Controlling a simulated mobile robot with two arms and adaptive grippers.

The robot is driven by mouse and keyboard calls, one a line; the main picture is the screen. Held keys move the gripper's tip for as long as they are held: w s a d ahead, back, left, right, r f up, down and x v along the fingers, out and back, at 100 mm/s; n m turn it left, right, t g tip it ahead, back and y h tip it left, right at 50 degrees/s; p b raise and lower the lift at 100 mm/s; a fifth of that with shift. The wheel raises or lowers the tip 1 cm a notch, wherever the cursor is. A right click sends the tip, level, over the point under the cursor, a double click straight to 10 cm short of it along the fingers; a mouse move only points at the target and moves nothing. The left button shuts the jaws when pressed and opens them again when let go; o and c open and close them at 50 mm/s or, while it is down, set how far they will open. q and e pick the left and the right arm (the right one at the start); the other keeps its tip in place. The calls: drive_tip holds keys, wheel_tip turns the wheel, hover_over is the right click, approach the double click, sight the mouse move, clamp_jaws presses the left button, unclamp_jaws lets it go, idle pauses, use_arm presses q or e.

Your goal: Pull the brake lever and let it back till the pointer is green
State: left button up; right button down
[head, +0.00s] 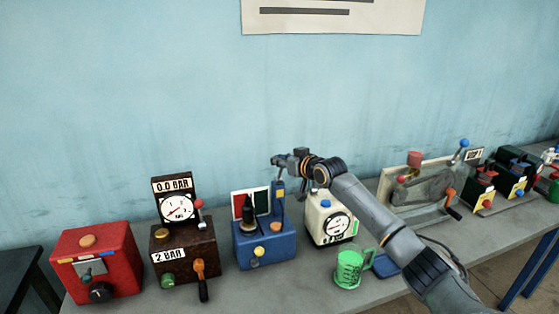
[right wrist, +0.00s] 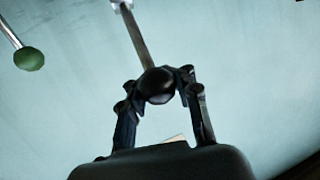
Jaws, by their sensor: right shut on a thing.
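The blue brake box (head: 262,250) stands on the bench in the head view, with a red and dark green board (head: 262,203) at its back. A black upright piece stands in front of the board; I cannot tell where the pointer is. My right gripper (head: 281,162) is above the box's right side, by the top of a blue upright part. In the right wrist view the right gripper (right wrist: 158,92) is shut on a round black knob (right wrist: 157,84) at the end of a lever rod (right wrist: 135,36). My left gripper is not in view.
A red box (head: 98,250) and a brown gauge box (head: 183,245) stand to the left. A cream gauge box (head: 328,222) and a green mug (head: 349,267) stand close on the right, under my right arm. More devices line the bench further right.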

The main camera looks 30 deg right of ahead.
drive_tip(key=shift+d+r, duration=0.35)
drive_tip(key=shift+r, duration=0.25)
drive_tip(key=c, duration=1.1)
unclamp_jaws()
drive_tip(key=shift+f, duration=0.1)
drive_tip(key=shift+o, duration=0.6)
drive_tip(key=shift+s+d, duration=0.15)
drive_tip(key=shift+s, duration=0.15)
drive_tip(key=shift+a+f, duration=0.25)
drive_tip(key=v, duration=1.2)
drive_tip(key=shift+d, duration=0.15)
